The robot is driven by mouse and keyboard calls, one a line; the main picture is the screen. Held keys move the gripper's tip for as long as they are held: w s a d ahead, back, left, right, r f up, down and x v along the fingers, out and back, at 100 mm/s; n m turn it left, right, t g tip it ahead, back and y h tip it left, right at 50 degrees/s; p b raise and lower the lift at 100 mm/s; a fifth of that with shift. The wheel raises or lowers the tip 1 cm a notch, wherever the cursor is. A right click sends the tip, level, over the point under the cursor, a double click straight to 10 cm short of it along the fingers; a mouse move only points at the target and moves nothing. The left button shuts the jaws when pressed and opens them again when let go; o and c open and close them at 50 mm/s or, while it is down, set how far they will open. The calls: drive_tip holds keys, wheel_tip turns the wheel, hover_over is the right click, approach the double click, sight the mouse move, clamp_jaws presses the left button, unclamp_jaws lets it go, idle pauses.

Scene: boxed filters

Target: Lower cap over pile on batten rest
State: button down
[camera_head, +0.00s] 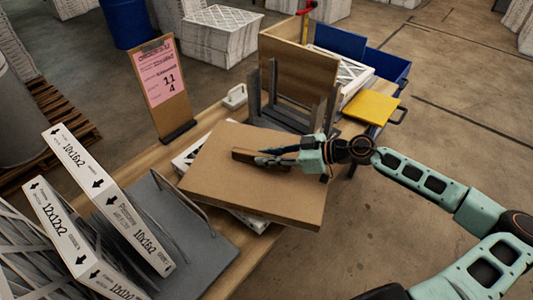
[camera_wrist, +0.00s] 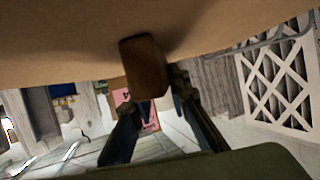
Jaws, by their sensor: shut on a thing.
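The cap is a flat brown board (camera_head: 215,180) with a wooden handle (camera_head: 242,155) on top. My gripper (camera_head: 268,158) is shut on the handle. In the wrist view, the handle (camera_wrist: 143,65) rises between my gripper's dark fingers (camera_wrist: 155,92), and the board's underside or face (camera_wrist: 60,40) fills the top. White-edged filters of the pile (camera_head: 250,222) show from under the cap at its left and front edges. The cap hides most of the pile and the batten rest, and I cannot tell whether it touches the pile.
A wooden stand with grey uprights (camera_head: 272,90) stands right behind the cap. Labelled filter boxes (camera_head: 105,195) lean in a grey rack (camera_head: 195,225) at left. A clipboard with a pink sheet (camera_head: 160,85) stands behind. A blue bin (camera_head: 390,68) and yellow panel (camera_head: 371,107) lie at right.

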drive_tip(key=c, duration=1.8)
unclamp_jaws()
drive_tip(key=shift+o, duration=0.2)
drive_tip(key=v, duration=1.2)
drive_tip(key=shift+r, duration=0.1)
